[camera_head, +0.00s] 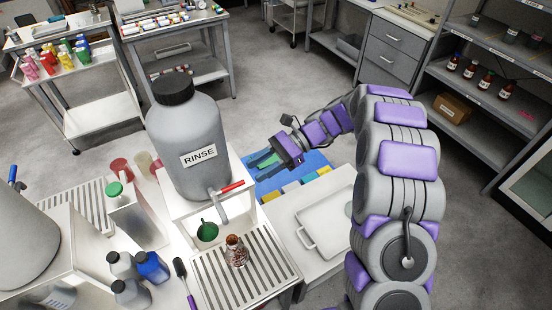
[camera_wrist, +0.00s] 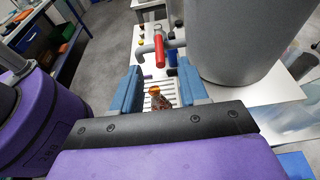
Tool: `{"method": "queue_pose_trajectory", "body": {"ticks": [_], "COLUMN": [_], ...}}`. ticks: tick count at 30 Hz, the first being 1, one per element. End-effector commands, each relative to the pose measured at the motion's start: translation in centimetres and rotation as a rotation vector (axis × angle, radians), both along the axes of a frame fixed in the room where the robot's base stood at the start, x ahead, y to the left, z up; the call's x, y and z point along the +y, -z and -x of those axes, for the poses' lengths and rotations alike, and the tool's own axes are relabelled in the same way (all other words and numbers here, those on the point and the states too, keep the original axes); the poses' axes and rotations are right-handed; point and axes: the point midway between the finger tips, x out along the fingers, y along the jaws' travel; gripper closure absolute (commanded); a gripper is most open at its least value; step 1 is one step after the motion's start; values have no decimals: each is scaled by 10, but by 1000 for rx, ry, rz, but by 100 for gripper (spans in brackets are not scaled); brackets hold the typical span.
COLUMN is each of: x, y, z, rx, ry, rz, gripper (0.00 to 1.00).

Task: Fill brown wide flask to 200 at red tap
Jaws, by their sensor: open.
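The brown wide flask (camera_head: 236,252) stands on a slatted drain tray in front of the large grey RINSE container. It also shows in the wrist view (camera_wrist: 160,98), beyond and between my fingertips. The tap's red handle (camera_head: 232,187) sits on the container's lower front, with its grey spout above and close to the flask; the handle also shows in the wrist view (camera_wrist: 158,48). My gripper (camera_head: 265,159) is open and empty, to the right of the container and apart from flask and tap. Its blue fingers (camera_wrist: 158,90) are spread. The flask's fill level and scale cannot be read.
The RINSE container (camera_head: 185,140) stands on a white stand. A green funnel (camera_head: 207,231) is left of the flask. A white tray (camera_head: 330,228) lies to the right. Shelves with brown bottles (camera_head: 470,68) are at the far right.

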Motion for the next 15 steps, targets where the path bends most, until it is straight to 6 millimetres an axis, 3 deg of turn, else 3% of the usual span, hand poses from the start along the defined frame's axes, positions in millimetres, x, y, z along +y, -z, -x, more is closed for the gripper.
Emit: {"method": "queue_pose_trajectory", "body": {"ticks": [15], "x": [70], "y": [27], "z": [43], "rx": [0], "ry": [0], "rz": [1], "gripper": [56]}}
